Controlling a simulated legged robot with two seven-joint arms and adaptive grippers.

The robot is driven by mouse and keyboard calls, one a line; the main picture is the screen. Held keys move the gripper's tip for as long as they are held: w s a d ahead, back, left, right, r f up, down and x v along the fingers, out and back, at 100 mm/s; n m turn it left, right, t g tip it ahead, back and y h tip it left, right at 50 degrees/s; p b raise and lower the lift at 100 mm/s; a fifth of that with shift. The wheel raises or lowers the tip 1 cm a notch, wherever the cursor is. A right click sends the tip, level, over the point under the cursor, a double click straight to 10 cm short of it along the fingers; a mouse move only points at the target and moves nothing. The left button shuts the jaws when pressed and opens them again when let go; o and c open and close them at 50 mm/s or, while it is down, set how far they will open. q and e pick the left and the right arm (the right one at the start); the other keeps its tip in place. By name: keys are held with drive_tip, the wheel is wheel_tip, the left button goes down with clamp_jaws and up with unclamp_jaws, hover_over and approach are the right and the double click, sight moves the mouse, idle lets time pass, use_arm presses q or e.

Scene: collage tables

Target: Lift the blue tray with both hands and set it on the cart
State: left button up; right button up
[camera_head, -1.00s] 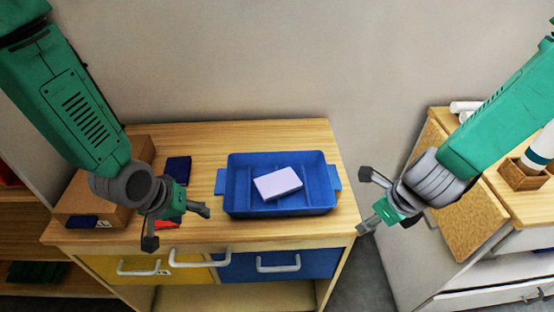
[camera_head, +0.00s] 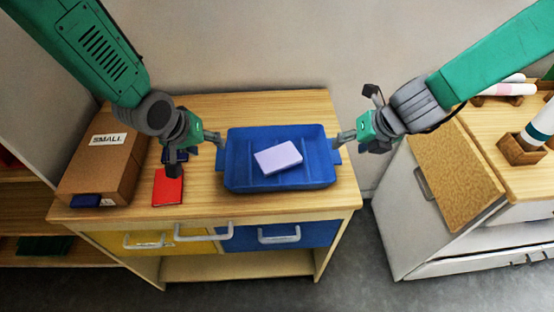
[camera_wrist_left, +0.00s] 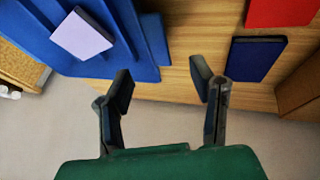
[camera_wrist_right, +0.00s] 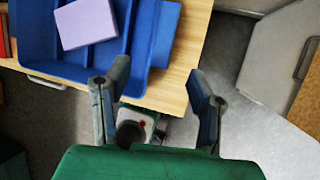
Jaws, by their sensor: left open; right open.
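The blue tray (camera_head: 235,180) stands on a wooden-topped cabinet in the head view, with a lilac block (camera_head: 278,157) lying in it. It has a handle tab at each short side. My left gripper (camera_head: 198,157) is open and empty beside the tray's left tab. In the left wrist view, the tab (camera_wrist_left: 156,40) lies just beyond the fingers (camera_wrist_left: 162,78). My right gripper (camera_head: 353,118) is open beside the right tab. In the right wrist view, that tab (camera_wrist_right: 166,32) lies beyond the fingers (camera_wrist_right: 159,82). No clear cart can be made out.
A brown box labelled SMALL (camera_head: 105,165) and a red book (camera_head: 168,187) lie left of the tray. A dark blue item is partly behind my left gripper. A white cabinet (camera_head: 425,220) with rolls on top stands at right, across a floor gap.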

sight(222, 154)
use_arm(q)
drive_tip(key=x, duration=0.9)
drive_tip(key=shift+d+r, duration=0.1)
drive_tip(key=shift+d, duration=0.15)
use_arm(e)
drive_tip(key=x, duration=0.8)
drive_tip(key=shift+w+d+f, duration=0.15)
drive_tip(key=shift+f, duration=0.25)
use_arm(q)
drive_tip(key=shift+w+f, duration=0.15)
drive_tip(key=shift+f, duration=0.25)
use_arm(e)
drive_tip(key=shift+w+a+f, duration=0.15)
drive_tip(key=shift+a+f, duration=0.1)
drive_tip(key=shift+f, duration=0.1)
use_arm(q)
drive_tip(key=c, duration=1.1)
use_arm(e)
drive_tip(key=c, duration=1.1)
use_arm(q)
drive_tip(key=shift+a, duration=0.1)
clamp_jaws()
use_arm(e)
clamp_jaws()
drive_tip(key=shift+d, duration=0.15)
